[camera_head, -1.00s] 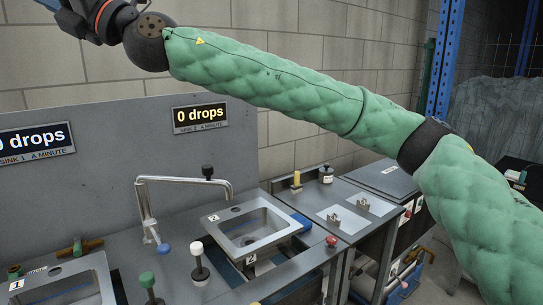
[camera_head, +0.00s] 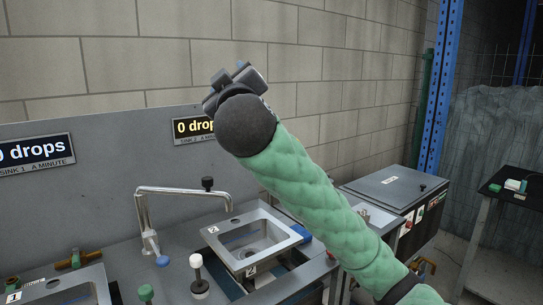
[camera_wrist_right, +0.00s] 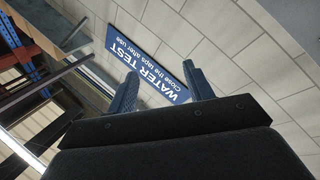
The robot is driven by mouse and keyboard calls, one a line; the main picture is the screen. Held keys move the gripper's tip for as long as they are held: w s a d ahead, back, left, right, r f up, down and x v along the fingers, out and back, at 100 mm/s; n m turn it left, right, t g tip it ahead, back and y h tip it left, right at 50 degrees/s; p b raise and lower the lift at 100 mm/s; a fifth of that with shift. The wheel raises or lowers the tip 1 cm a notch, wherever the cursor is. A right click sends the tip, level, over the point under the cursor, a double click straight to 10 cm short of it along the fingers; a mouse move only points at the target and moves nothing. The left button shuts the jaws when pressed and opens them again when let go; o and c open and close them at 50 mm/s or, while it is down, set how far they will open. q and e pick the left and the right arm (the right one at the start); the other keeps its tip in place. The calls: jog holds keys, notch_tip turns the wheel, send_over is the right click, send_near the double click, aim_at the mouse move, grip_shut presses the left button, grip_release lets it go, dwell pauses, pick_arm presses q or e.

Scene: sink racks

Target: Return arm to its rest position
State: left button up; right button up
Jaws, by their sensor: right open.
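My right arm comes in from the lower right in the head view, sleeved in quilted green, and reaches up in front of the bench and wall. Its dark wrist end (camera_head: 238,88) is raised before the block wall, and the fingers cannot be made out there. In the right wrist view my right gripper (camera_wrist_right: 160,90) is open, its two blue fingers apart with nothing between them. Beyond the fingers is a blue WATER TEST sign (camera_wrist_right: 152,47) on the wall. My left gripper is in neither view.
Below the arm is a bench with sink 2 (camera_head: 229,232), a curved tap (camera_head: 180,192) and several knobs. Sink 1 (camera_head: 60,290) is at lower left. Two drop-count displays are on the back panel. A grey cabinet (camera_head: 385,186) and a dark side table (camera_head: 512,190) stand right.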

jog(key=s+d+f+m+g+h, duration=0.1)
jog(key=s+d+f+m+g, duration=0.35)
jog(key=f, duration=1.15)
jog(key=d+f+g+h, duration=0.15)
jog(key=d+f, duration=0.55)
jog(key=f, duration=0.8)
jog(key=s+d+f+m+g, duration=0.2)
jog(key=d+f+g, duration=0.3)
jog(key=f, duration=1.1)
jog(key=s+d+f+m+g+h+p, duration=0.1)
jog(key=s+d+f+g, duration=0.15)
jog(key=s+f, duration=0.5)
jog(key=s+d+f+m+g, duration=0.1)
jog(key=s+d+f, duration=0.3)
jog(key=f, duration=0.7)
jog(key=s+f+g, duration=0.2)
jog(key=s+f, duration=0.4)
jog(key=s, duration=0.4)
jog(key=s+f+g, duration=0.2)
jog(key=s+f, duration=0.4)
jog(key=s, duration=0.4)
jog(key=shift+a+f, duration=0.2)
jog(key=shift+a, duration=0.2)
